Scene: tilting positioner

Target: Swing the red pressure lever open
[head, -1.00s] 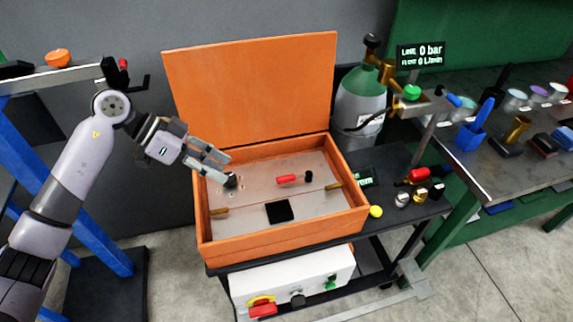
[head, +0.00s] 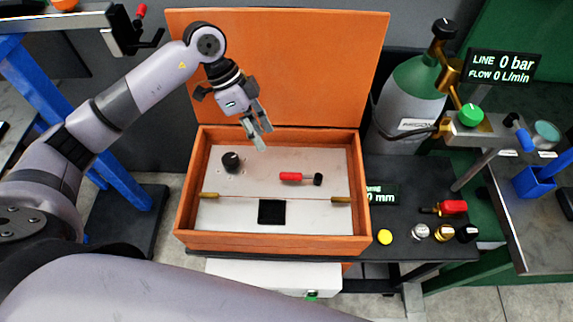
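The red lever (head: 291,176), with a black end at its right, lies across the pale panel inside the open orange box (head: 274,241). It points roughly left to right. My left gripper (head: 260,138) hangs above the back part of the box, up and left of the lever and apart from it. Its two fingers are spread and nothing is between them. My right gripper is not in view.
A black knob (head: 231,161) stands on the panel left of the lever, and a black square (head: 272,211) lies in front. The raised orange lid (head: 290,60) stands behind. A gas cylinder (head: 408,110) is at right. Small parts, one red-handled (head: 453,207), lie on the dark cart top (head: 405,180).

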